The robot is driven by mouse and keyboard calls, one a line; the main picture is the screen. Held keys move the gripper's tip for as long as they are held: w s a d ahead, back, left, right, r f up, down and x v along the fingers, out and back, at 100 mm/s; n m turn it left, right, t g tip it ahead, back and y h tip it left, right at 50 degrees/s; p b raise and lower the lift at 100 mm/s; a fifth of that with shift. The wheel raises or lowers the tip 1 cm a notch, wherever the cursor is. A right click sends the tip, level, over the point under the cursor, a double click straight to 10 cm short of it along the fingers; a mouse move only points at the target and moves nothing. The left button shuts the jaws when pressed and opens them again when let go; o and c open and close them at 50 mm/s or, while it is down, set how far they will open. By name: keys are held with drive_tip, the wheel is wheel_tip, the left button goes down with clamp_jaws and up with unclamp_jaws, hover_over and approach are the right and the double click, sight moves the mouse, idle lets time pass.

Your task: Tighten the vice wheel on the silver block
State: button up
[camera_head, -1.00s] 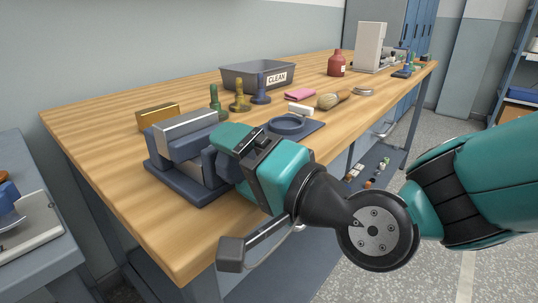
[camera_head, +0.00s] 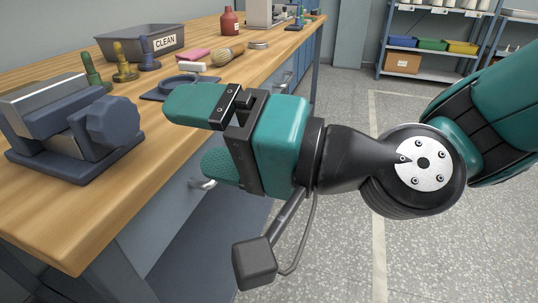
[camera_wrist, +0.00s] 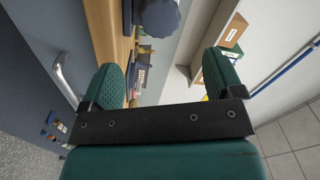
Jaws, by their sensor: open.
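The blue-grey vice (camera_head: 70,165) stands on the near part of the bench at the left of the head view. The silver block (camera_head: 45,97) shows as a bright top in its jaws. I cannot tell how firmly it is gripped. The vice wheel (camera_head: 113,122), faceted and dark blue, faces right towards my gripper. My gripper (camera_head: 188,137) is open and empty, apart from the wheel and to its right, beyond the bench's front edge. In the wrist view the wheel (camera_wrist: 160,14) is at the top, ahead of my open gripper (camera_wrist: 161,66).
A drawer handle (camera_head: 203,184) sticks out below. The floor to the right is clear.

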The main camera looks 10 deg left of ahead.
drive_tip(key=s+d+b, duration=0.1)
drive_tip(key=d+b, duration=0.2)
drive_tip(key=d, duration=0.3)
idle(0.4)
drive_tip(key=n+p, duration=0.4)
drive_tip(key=n, duration=1.1)
approach(122, 121)
drive_tip(key=a, duration=0.3)
drive_tip(key=w+a, duration=0.1)
drive_tip(key=a, duration=0.2)
drive_tip(key=w+a, duration=0.1)
drive_tip(key=a, duration=0.3)
drive_tip(key=c, duration=0.9)
